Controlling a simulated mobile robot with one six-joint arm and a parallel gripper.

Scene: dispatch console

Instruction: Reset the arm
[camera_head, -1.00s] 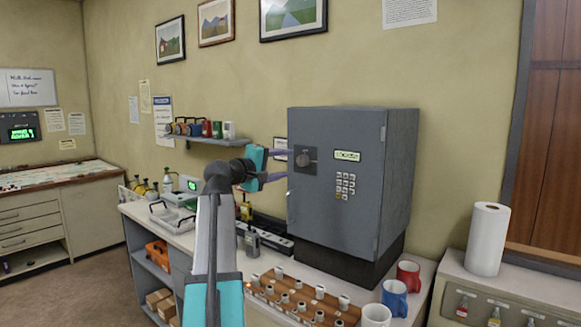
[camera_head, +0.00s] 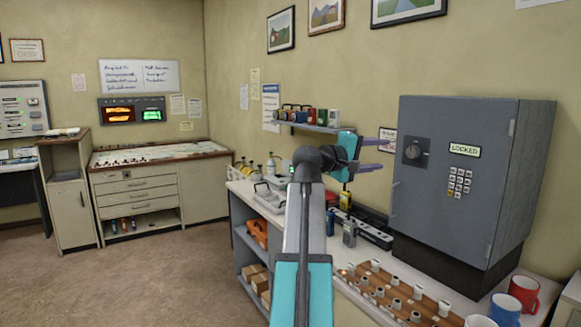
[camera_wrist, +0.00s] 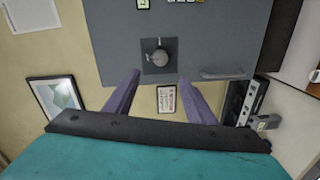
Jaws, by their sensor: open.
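My gripper (camera_head: 378,154) is raised over the counter, its two purple fingers apart with nothing between them. It points right, toward the grey safe (camera_head: 470,215), and looks apart from it in the head view. In the wrist view the fingers (camera_wrist: 152,92) spread below the safe's dark dial (camera_wrist: 159,57), with a clear gap between them. The safe door is shut and its label (camera_head: 465,149) reads LOCKED. My teal and grey arm rises from the bottom of the head view and hides part of the counter.
The counter (camera_head: 350,285) holds a wooden board with several white knobs, mugs (camera_head: 523,292) at the right, and radios (camera_head: 349,233) beside the safe. A shelf (camera_head: 312,128) hangs behind my gripper. A drawer desk (camera_head: 140,190) stands at the left, with open floor (camera_head: 150,280) before it.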

